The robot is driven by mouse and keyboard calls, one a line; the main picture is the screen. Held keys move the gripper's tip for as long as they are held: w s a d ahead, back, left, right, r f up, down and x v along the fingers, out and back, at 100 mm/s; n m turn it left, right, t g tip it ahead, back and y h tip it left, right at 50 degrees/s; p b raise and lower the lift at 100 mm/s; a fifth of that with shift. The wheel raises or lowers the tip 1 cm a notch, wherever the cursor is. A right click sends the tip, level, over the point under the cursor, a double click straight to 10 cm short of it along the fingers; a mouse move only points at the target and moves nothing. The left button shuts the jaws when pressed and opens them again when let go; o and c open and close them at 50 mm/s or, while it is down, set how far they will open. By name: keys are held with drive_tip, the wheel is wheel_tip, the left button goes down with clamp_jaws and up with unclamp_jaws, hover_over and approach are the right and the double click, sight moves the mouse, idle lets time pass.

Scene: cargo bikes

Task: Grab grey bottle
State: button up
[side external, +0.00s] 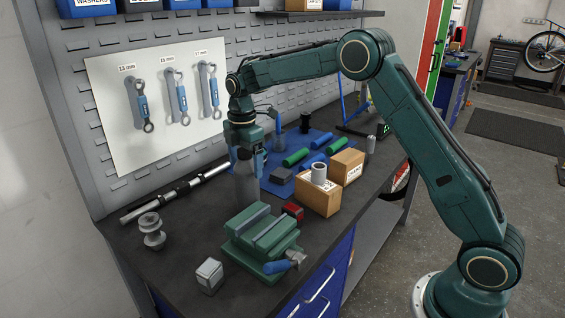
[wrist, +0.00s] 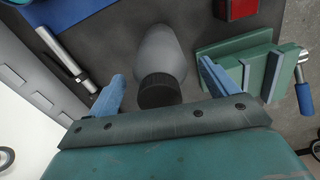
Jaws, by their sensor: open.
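The fingers are apart, one on each side of the bottle, with a visible gap to each side. In the side view the gripper hides the bottle's top.
A green vise (side external: 263,238) stands close by, with a red box (side external: 293,211) behind it. A metal bar (side external: 172,194) lies along the back. Cardboard boxes (side external: 318,196) and a blue mat (side external: 274,187) with several bottles lie beyond. A pegboard wall rises behind the bench.

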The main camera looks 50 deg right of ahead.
drive_tip(key=shift+c, duration=0.3)
clamp_jaws()
idle(0.4)
drive_tip(key=shift+r, duration=0.15)
wheel_tip(320, 180, up, 20)
idle(1.0)
idle(0.6)
